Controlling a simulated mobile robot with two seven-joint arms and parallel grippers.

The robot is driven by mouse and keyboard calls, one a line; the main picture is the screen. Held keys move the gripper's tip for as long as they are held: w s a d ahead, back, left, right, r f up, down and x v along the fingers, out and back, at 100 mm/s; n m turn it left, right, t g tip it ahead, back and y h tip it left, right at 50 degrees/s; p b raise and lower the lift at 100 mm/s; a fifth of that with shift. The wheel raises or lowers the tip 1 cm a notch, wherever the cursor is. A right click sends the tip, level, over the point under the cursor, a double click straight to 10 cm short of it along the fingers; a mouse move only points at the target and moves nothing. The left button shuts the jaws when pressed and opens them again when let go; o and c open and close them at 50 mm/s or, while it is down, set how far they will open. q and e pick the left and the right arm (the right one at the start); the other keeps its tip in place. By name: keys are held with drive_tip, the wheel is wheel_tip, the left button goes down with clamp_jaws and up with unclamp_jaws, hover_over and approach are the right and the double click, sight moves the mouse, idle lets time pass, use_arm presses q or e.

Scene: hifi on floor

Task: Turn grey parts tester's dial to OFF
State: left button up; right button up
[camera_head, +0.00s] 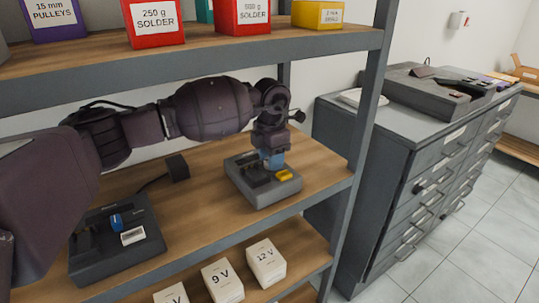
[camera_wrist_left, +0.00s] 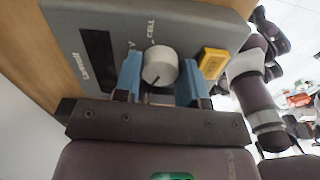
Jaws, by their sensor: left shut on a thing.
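The grey tester (camera_head: 268,197) sits on the wooden middle shelf, with a dark panel and a yellow part on its top. In the left wrist view the tester (camera_wrist_left: 75,22) shows a dark display slot, the yellow block (camera_wrist_left: 212,62) and a round pale dial (camera_wrist_left: 160,66) below a "CELL" mark. My left gripper (camera_head: 272,158) reaches down onto the tester. Its blue fingers (camera_wrist_left: 160,82) are on both sides of the dial and shut on it. The dial is hidden in the head view. No OFF mark is readable. My right gripper is not in view.
A darker device (camera_head: 118,255) with a blue knob and white label stands at the front left of the shelf. A small black box (camera_head: 177,167) with a cable lies behind. A shelf post (camera_head: 362,120) stands right of the tester; the upper shelf (camera_head: 200,62) overhangs.

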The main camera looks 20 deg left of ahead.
use_arm(q)
drive_tip(key=shift+n, duration=0.4)
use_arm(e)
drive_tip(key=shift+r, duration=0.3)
use_arm(q)
drive_tip(key=shift+f, duration=0.15)
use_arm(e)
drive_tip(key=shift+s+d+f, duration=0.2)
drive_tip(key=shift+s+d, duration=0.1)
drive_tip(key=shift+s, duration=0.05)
use_arm(q)
drive_tip(key=o, duration=0.7)
drive_tip(key=shift+c, duration=0.2)
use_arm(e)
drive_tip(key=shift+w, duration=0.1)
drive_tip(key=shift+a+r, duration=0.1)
